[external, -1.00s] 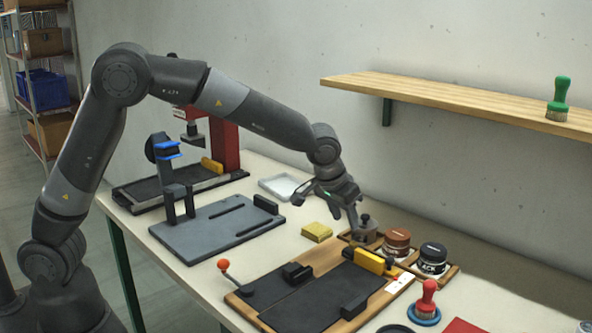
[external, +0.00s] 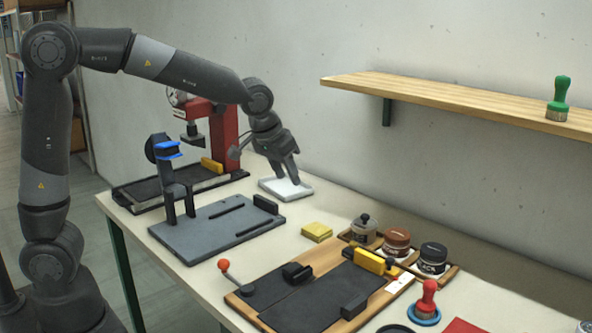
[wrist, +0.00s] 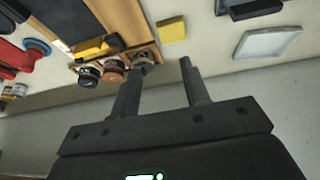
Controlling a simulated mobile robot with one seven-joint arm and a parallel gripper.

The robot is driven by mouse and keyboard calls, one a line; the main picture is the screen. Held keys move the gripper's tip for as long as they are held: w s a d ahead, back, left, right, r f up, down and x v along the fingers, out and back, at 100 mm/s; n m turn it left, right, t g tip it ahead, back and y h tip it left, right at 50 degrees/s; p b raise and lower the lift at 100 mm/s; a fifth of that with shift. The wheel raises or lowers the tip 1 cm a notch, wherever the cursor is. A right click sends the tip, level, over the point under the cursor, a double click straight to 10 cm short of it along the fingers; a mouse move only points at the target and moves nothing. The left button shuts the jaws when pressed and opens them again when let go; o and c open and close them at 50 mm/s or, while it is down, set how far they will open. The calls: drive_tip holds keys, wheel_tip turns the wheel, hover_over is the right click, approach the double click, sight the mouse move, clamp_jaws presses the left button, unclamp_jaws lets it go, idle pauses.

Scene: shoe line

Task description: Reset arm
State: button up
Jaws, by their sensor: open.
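My gripper (external: 289,183) is open and empty. In the external view it hangs over or just behind the white tray (external: 303,193) at the back of the table; the exact height above it is hard to tell. In the wrist view its two fingers (wrist: 163,68) stand apart with nothing between them. My arm is raised and bent, reaching over the grey fixture plate (external: 240,232).
Three jars, one grey-lidded (external: 364,228), one brown (external: 396,241) and one black (external: 433,258), stand in a wooden holder. A yellow sponge (external: 317,231), a red press (external: 222,135) and a wooden board with a clamp (external: 247,305) are nearby. A wall shelf (external: 450,98) holds a green-handled brush (external: 560,97).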

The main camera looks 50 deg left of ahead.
drive_tip(key=s+a+r, duration=0.5)
drive_tip(key=s+a, duration=0.7)
drive_tip(key=s+a+f, duration=0.1)
drive_tip(key=s+a, duration=0.2)
drive_tip(key=s, duration=0.4)
drive_tip(key=s+a+f+t, duration=0.1)
drive_tip(key=s+a, duration=0.2)
drive_tip(key=s, duration=0.5)
drive_tip(key=shift+a+f+y, duration=0.15)
drive_tip(key=shift+a+y, duration=0.05)
drive_tip(key=shift+y, duration=0.1)
drive_tip(key=shift+c, duration=0.2)
